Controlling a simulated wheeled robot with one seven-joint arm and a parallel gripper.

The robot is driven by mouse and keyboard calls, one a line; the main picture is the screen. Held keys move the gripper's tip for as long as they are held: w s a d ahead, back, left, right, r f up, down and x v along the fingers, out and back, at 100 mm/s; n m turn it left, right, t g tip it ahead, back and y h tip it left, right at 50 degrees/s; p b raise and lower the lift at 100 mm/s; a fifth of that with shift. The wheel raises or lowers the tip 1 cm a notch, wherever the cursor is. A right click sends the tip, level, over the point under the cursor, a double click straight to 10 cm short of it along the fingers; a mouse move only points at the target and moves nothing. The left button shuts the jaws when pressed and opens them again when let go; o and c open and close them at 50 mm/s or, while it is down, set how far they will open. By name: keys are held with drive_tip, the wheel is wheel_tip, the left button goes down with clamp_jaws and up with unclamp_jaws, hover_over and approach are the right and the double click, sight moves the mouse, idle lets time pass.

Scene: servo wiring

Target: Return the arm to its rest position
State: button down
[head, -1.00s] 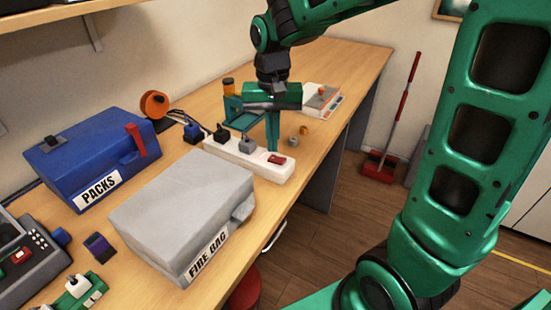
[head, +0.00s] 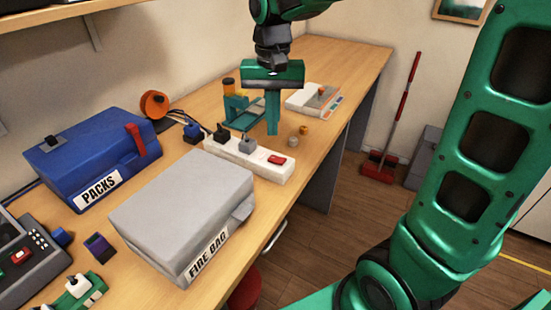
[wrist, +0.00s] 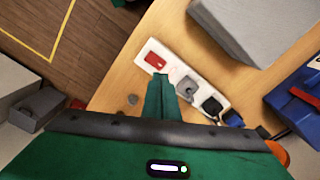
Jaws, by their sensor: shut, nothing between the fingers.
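My green gripper (head: 272,130) is shut and empty. In the head view it hangs pointing down above the bench, beyond the white power strip. In the wrist view the closed fingers (wrist: 163,78) point toward the strip's red switch end. The white power strip (head: 266,172) lies on the bench with a red switch (head: 277,160) at its right end and dark and grey plugs in it. It also shows in the wrist view (wrist: 172,68). My arm is raised over the bench, with its upper end cut off by the frame.
A grey fire bag box (head: 180,205) and a blue packs box (head: 85,160) stand on the wooden bench (head: 345,62). An orange reel (head: 154,104) and a white device (head: 305,98) sit farther back. A red broom (head: 380,165) leans by the wall. Open floor lies right.

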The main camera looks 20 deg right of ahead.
drive_tip(key=s+d+f, duration=0.3)
drive_tip(key=s+d, duration=0.5)
drive_tip(key=s, duration=0.3)
drive_tip(key=s+d+f+m, duration=0.1)
drive_tip(key=s+d+f, duration=0.2)
drive_tip(key=s+d, duration=0.6)
drive_tip(key=s, duration=0.3)
drive_tip(key=shift+s+d+f+m, duration=0.2)
drive_tip(key=shift+d+m, duration=0.05)
drive_tip(key=shift+m, duration=0.05)
